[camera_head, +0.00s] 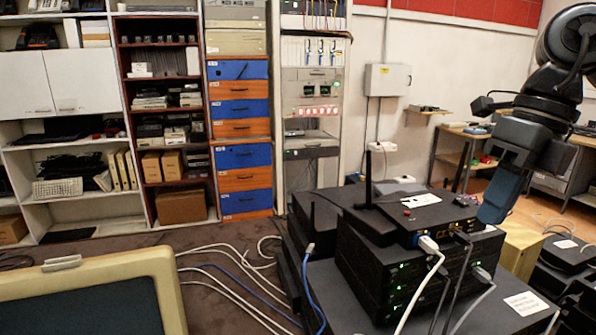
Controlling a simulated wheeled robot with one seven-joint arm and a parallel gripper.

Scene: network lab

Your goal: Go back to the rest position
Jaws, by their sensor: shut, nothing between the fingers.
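My gripper (493,212) hangs down at the right of the picture on the dark arm. Its blue fingers are shut with nothing seen between them. The fingertips are beside the right end of the stacked black network devices (415,265), partly behind their top edge. I cannot tell whether they touch.
White, grey and blue cables (432,262) run from the stack to the floor. A beige monitor (85,295) stands at the front left. Shelves (160,120) and an equipment rack (311,90) line the back wall. More black devices (570,255) lie at the right.

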